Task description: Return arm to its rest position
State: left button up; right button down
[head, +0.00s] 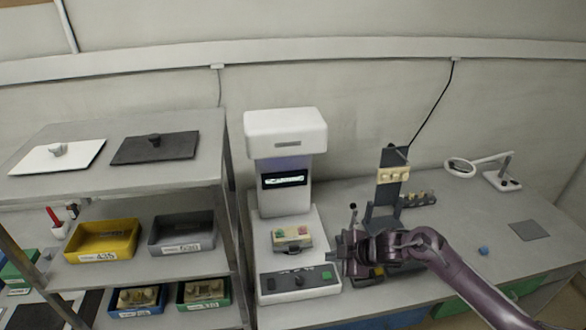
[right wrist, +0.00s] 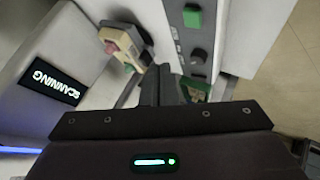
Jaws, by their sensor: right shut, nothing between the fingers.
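My right arm (head: 445,255) reaches in from the right edge of the head view, bent low over the bench. Its gripper (head: 341,256) is shut and empty, just right of the white machine (head: 287,135) and close to its front panel. In the right wrist view the shut fingers (right wrist: 165,86) point at the machine's base. A small beige block with red and green parts (head: 292,238) sits on the machine's platform, apart from the fingers; it also shows in the right wrist view (right wrist: 122,45). My left gripper is not in view.
The machine's screen (right wrist: 50,80) reads "SCANNING". A dark upright stand (head: 385,190) stands behind my gripper. A magnifier lamp (head: 500,175), a blue piece (head: 483,250) and a grey mat (head: 529,230) are at the right. A shelf rack (head: 215,130) with yellow (head: 103,240) and grey bins (head: 181,235) stands at the left.

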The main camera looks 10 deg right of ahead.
jog(key=s+a+m+t+h, duration=0.2)
jog(key=s+a+m, duration=0.3)
jog(key=s+a, duration=0.3)
jog(key=s+d+r+m+g+h, duration=0.25)
jog(key=s+d+m, duration=0.2)
jog(key=s, duration=0.55)
jog(key=s+d+r+m+g+h, duration=0.2)
jog(key=s+d+r+m+g, duration=0.15)
jog(key=s+m, duration=0.4)
jog(key=s+f+n+b, duration=0.1)
jog(key=s+f+b, duration=0.2)
jog(key=f, duration=2.9)
jog(key=s+d+f+b, duration=0.1)
jog(key=s+d+f, duration=0.1)
jog(key=s+f, duration=0.8)
jog(key=s+d+f+g+b, duration=0.1)
jog(key=s+d+f, duration=0.1)
jog(key=s+f, duration=0.8)
notch_tip(320, 180, down, 3)
jog(key=shift+s+d+r+n+g, duration=0.15)
jog(key=shift+s+d+n+g, duration=0.15)
